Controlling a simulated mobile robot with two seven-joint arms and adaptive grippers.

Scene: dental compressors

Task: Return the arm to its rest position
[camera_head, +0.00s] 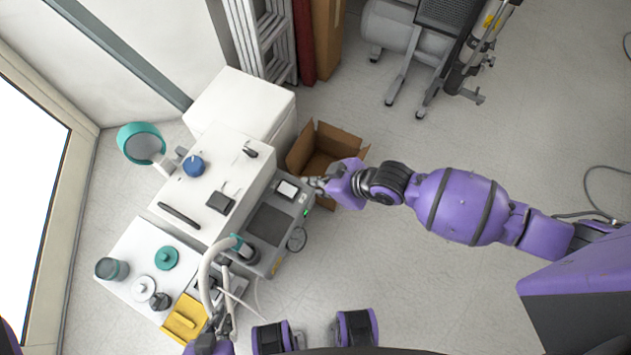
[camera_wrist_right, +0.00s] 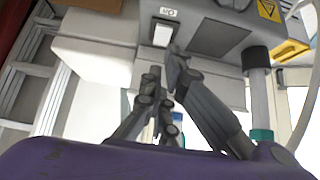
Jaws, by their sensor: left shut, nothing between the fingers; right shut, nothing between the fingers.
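My right arm reaches in from the right of the head view. Its gripper (camera_head: 312,183) is shut and empty, by the small screen end of the grey compressor unit (camera_head: 270,224), near a green light. In the right wrist view the dark fingers of this gripper (camera_wrist_right: 164,68) point at the unit's panel and its white switch or screen (camera_wrist_right: 162,35). I cannot tell whether they touch it. My left gripper (camera_head: 222,322) is at the bottom of the head view, shut with nothing visible in it, beside the yellow box and below the pale hose; it is partly hidden.
An open cardboard box (camera_head: 318,148) stands on the floor just behind my right gripper. A white cabinet (camera_head: 228,165) with small items is left of the unit. A yellow box (camera_head: 185,318) lies near my left gripper. Another compressor (camera_head: 408,40) stands at the back. Floor at right is mostly clear.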

